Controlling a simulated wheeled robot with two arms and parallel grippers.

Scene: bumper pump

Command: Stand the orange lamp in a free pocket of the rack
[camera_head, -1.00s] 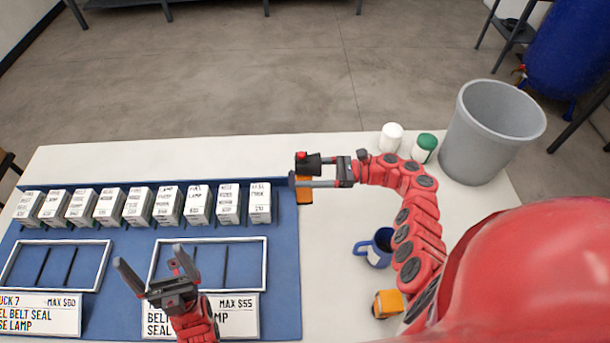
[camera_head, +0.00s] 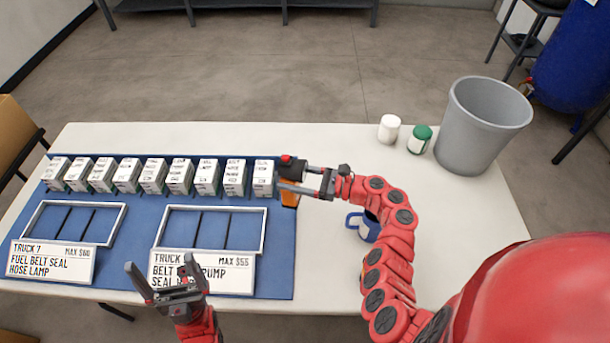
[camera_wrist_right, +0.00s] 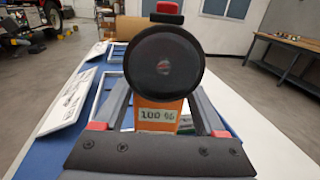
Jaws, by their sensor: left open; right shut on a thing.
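My right gripper (camera_head: 284,176) is shut on the orange lamp (camera_head: 290,199), which has a black round head and a red knob on top. The lamp is just right of the last white box; I cannot tell if its base touches the table. My left gripper (camera_head: 160,265) is open and empty at the front of the blue mat.
A row of white labelled boxes (camera_head: 153,177) stands along the back of the blue mat (camera_head: 275,275). Cards (camera_head: 52,262) lie in front of the frames. A blue mug (camera_head: 361,228) is beside my right arm. White and green-lidded jars (camera_head: 389,128) and a grey bin (camera_head: 484,125) stand back right.

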